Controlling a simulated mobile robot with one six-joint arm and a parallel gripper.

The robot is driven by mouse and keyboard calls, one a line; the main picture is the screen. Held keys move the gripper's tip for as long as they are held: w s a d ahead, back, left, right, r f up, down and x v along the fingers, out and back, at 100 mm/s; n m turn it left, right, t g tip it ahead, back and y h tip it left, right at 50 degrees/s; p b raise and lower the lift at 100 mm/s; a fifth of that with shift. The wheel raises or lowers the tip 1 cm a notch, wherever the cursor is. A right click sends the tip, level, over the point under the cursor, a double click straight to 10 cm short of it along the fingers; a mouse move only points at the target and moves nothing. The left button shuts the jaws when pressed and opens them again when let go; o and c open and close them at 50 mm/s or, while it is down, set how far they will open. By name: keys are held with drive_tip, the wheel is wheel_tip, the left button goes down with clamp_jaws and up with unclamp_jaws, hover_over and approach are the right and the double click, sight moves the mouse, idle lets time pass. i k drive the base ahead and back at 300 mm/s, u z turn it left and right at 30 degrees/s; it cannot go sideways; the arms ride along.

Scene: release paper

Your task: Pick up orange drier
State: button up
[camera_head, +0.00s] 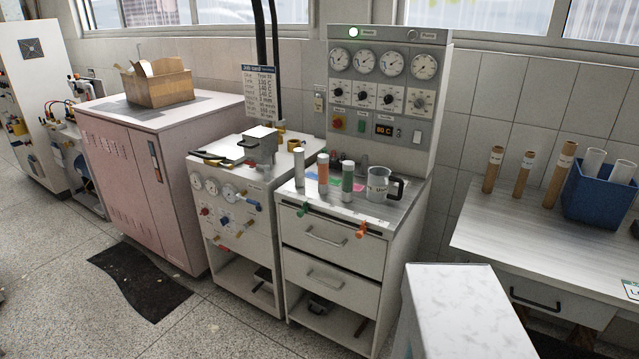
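A small upright cylinder with an orange-red band (323,173), which appears to be the orange drier, stands on the metal top of the middle cabinet (335,257). A pale grey-white cylinder (299,168) stands to its left and a green-banded one (347,180) to its right, each a small gap away. A grey jug with a dark handle (378,184) stands further right on the same top. Any writing on the cylinders is too small to read. My gripper is not in view, and nothing is seen holding the cylinder.
A gauge panel (383,90) rises behind the cylinders. Orange (362,230) and green (303,210) handles stick out at the cabinet's front edge. A pale block (460,310) stands in front at lower right. Open floor (215,315) lies at lower left.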

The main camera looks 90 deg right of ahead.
sight(322, 158)
drive_tip(key=u, duration=0.25)
drive_tip(key=k, duration=2.15)
drive_tip(key=z, duration=1)
drive_tip(key=i, duration=0.45)
drive_tip(key=z, duration=0.1)
